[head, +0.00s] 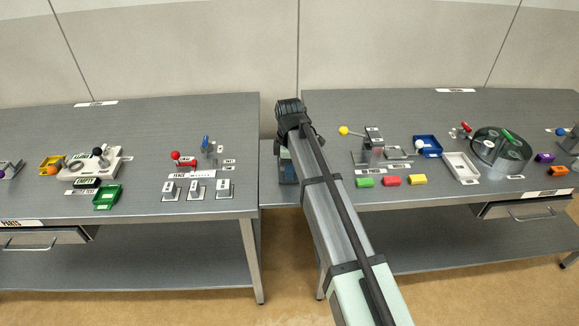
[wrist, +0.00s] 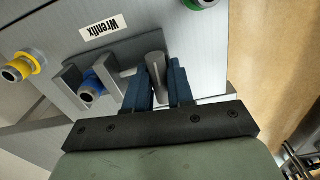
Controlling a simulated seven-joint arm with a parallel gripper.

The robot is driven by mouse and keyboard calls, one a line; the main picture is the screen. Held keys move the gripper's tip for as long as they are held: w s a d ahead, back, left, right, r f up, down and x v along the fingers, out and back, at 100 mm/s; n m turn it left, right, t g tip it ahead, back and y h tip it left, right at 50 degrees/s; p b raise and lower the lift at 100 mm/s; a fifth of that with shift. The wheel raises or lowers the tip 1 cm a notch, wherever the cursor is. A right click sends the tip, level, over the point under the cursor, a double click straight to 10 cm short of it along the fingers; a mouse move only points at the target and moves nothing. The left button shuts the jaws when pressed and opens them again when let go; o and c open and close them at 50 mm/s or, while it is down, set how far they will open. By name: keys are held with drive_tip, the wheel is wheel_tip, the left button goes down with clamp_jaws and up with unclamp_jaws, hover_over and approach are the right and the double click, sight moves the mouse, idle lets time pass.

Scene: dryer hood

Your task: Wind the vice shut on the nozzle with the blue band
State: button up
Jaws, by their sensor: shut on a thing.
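In the wrist view, a grey vice (wrist: 126,52) sits on a grey metal surface. The nozzle with the blue band (wrist: 90,86) is at the vice, between two upright grey jaws; I cannot tell whether both jaws touch it. My gripper (wrist: 157,82) has its two dark blue fingers closed on the grey vice handle (wrist: 155,66), to the right of the jaws. In the head view my own arm hides the vice, its handle and the nozzle.
A yellow-banded nozzle (wrist: 20,66) lies left of the vice and a green-banded one (wrist: 199,3) is at the top edge. A "Wrenfix" label (wrist: 101,31) is beside the vice. In the head view, benches with other fixtures stand left (head: 150,125) and right (head: 400,110).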

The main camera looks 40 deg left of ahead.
drive_tip(key=shift+m, duration=1.2)
clamp_jaws()
drive_tip(key=shift+m, duration=1.2)
drive_tip(key=shift+m, duration=1.2)
drive_tip(key=shift+m, duration=1.3)
